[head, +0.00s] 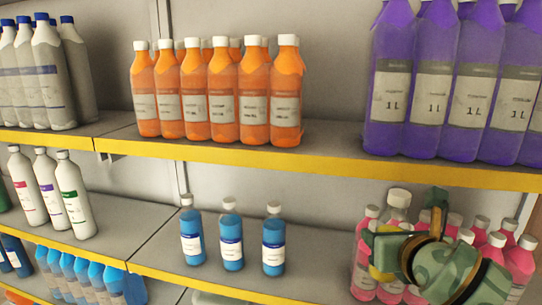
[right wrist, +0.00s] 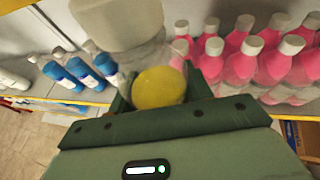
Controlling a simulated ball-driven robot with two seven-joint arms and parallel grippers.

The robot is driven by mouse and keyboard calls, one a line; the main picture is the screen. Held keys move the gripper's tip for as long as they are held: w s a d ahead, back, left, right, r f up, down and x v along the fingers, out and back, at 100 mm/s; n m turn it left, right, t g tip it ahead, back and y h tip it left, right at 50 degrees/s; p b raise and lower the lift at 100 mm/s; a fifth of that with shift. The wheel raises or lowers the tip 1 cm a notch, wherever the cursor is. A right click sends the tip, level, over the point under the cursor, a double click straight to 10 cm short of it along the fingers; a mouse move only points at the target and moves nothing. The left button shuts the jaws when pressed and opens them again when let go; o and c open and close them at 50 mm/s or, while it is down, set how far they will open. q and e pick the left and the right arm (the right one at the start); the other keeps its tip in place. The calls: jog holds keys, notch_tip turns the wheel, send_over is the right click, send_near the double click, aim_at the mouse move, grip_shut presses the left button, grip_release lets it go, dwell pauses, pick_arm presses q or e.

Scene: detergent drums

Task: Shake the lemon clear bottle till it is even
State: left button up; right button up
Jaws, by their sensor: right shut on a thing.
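The lemon clear bottle (head: 396,213) has a white cap and a see-through upper part, at the lower right of the head view. It looks roughly upright there. In the right wrist view the clear bottle (right wrist: 150,56) shows a yellow patch (right wrist: 160,87) between the fingers, and its pale cap is large and close. My right gripper (head: 384,245) is shut on the bottle and hides much of its body in the head view. How evenly the yellow is spread through it cannot be told. My left gripper is in neither view.
Pink bottles (head: 520,262) stand close around and behind my right gripper. Three blue bottles (head: 231,240) stand left of it on the lower shelf (head: 310,265), with bare shelf between. Orange bottles (head: 222,95) and purple bottles (head: 435,85) stand on the yellow-edged shelf (head: 330,160) above.

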aim_at(396, 197)
notch_tip(396, 197, up, 8)
jog(key=p, duration=0.6)
jog(key=shift+r+p, duration=0.15)
jog(key=shift+p, duration=0.15)
notch_tip(396, 197, up, 6)
jog(key=shift+s+r, duration=0.15)
jog(key=shift+r, duration=0.15)
jog(key=f, duration=0.7)
jog(key=shift+w, duration=0.2)
jog(key=shift+r, duration=0.15)
notch_tip(396, 197, up, 7)
jog(key=shift+s, duration=0.15)
notch_tip(396, 197, down, 7)
jog(key=shift+f, duration=0.35)
jog(key=shift+r, duration=0.2)
